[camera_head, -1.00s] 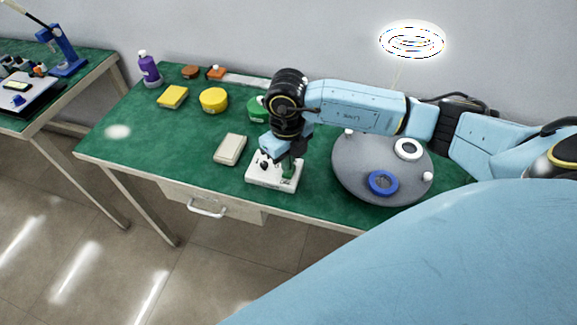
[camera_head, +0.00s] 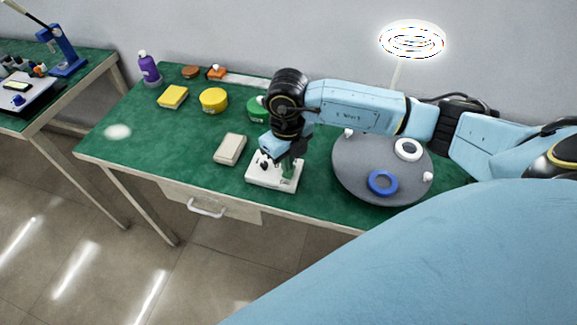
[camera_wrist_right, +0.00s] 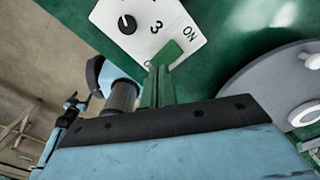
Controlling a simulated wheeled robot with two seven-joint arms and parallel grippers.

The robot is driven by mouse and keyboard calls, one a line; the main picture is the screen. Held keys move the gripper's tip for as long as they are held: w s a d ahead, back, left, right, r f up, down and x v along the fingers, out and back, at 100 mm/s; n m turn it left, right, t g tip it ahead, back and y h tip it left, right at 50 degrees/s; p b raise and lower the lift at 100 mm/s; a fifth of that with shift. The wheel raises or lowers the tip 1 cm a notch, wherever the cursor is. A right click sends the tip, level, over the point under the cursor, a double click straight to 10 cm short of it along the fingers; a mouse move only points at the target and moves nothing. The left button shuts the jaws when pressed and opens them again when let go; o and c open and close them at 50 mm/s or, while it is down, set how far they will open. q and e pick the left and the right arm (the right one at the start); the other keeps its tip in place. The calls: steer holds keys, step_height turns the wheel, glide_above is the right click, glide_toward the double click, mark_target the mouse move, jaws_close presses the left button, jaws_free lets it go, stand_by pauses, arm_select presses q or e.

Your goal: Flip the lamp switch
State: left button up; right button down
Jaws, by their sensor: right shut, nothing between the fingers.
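The switch box (camera_head: 262,183) is a small white box near the table's front edge. It also shows in the right wrist view (camera_wrist_right: 110,14), with a black knob (camera_wrist_right: 127,24) and the printed marks "3" and "ON". My right gripper (camera_head: 288,171) points down at the box's right part, its green fingers shut and empty. In the right wrist view the fingertips (camera_wrist_right: 166,66) overlap the box beside a green piece, which I cannot clearly tell from the fingers. Contact is unclear. The ring lamp (camera_head: 412,40) glows white at the back. My left gripper is out of view.
A grey round plate (camera_head: 350,180) with a blue ring (camera_head: 382,183) and a white ring (camera_head: 408,149) lies right of the box. A beige block (camera_head: 230,148) lies to its left. The front-left table is clear.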

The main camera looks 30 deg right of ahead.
steer(key=shift+f+b, duration=0.8)
steer(key=shift+f, duration=0.2)
stand_by(0.5)
steer(key=shift+r+p, duration=2.65)
steer(key=shift+r, duration=0.9)
